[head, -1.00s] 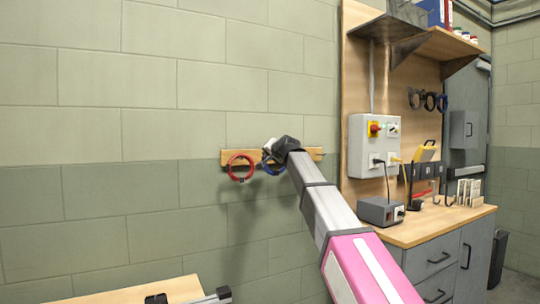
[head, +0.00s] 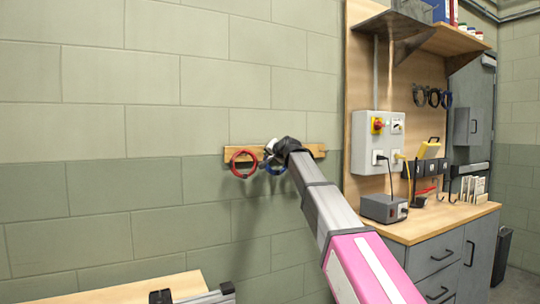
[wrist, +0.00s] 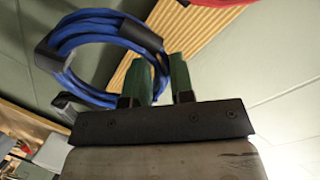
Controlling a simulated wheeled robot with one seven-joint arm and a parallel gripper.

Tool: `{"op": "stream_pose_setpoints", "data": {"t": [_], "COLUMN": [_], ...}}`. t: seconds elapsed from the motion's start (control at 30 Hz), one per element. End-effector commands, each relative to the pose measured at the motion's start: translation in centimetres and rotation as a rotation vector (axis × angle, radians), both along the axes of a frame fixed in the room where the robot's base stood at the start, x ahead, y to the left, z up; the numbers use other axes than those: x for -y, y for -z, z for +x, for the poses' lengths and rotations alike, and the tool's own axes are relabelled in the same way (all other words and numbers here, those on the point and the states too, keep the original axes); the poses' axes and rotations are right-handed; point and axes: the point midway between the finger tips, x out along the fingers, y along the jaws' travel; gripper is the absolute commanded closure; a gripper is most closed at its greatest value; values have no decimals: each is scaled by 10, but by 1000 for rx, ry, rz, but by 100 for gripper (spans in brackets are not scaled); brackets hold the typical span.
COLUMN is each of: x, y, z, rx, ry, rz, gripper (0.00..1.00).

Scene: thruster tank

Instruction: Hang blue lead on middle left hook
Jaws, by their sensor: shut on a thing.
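The blue lead (head: 275,169) is a coiled loop at the wooden hook rail (head: 315,150), just right of the hanging red lead (head: 241,172). My gripper (head: 271,152) is at the rail, shut on the blue lead. In the wrist view the blue coil (wrist: 85,38) with its black wraps lies at the left, against my green fingers (wrist: 170,78). The ribbed rail (wrist: 165,40) is behind the fingers, and part of the red lead (wrist: 215,2) shows at the top edge. The hook at the blue lead is hidden, so I cannot tell whether the loop is over it.
A wooden bench (head: 130,292) stands low at the left front. At the right are a workbench (head: 425,228) with a grey box (head: 383,208), a switch panel (head: 377,135) and dark leads (head: 433,98) on the backboard. The wall left of the rail is bare.

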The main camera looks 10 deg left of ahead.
Motion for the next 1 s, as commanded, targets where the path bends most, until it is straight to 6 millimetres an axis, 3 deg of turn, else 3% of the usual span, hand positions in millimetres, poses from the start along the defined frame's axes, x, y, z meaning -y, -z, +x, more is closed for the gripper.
{"op": "stream_pose_setpoints", "data": {"t": [0.1, 0.13, 0.2, 0.67, 1.0], "x": [0, 0, 0, 3, 28], "y": [0, 0, 0, -1, -9], "z": [0, 0, 0, -1, -34], "rx": [1, 1, 1, 4, 7], "ry": [1, 1, 0, 4, 5], "rz": [0, 0, 0, -2, -1], "gripper": [100, 71, 48, 48, 48]}}
